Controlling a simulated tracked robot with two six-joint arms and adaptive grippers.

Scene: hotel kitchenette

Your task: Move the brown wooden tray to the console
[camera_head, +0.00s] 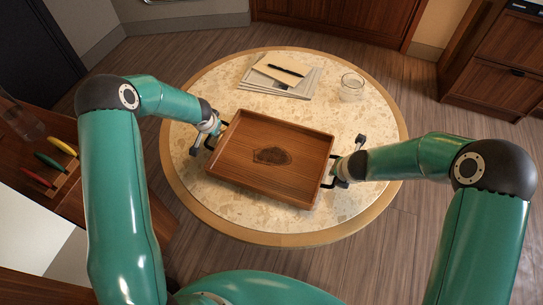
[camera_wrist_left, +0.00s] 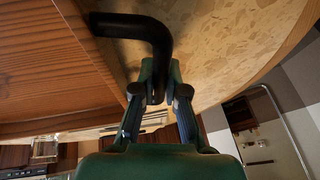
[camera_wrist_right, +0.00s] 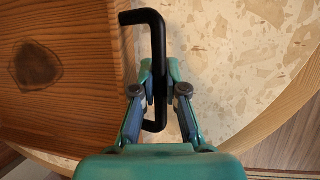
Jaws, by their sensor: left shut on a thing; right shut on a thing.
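The brown wooden tray (camera_head: 290,136) has a dark oval mark in its middle and a black handle at each end. It is over the round stone-topped table (camera_head: 227,86), turned slightly; I cannot tell whether it touches the top. My left gripper (camera_head: 212,135) is shut on the tray's left black handle, which shows large in the left wrist view (camera_wrist_left: 135,27). My right gripper (camera_head: 335,172) is shut on the right black handle, seen in the right wrist view (camera_wrist_right: 145,18). The tray is empty. I cannot identify the console for certain.
Papers with a notebook and pen (camera_head: 283,74) lie at the table's back. A clear glass (camera_head: 352,86) stands to their right. A wooden surface at left holds several coloured-handled items (camera_head: 52,162). Drawers (camera_head: 497,75) stand at right. Floor (camera_head: 375,257) shows clear at front right.

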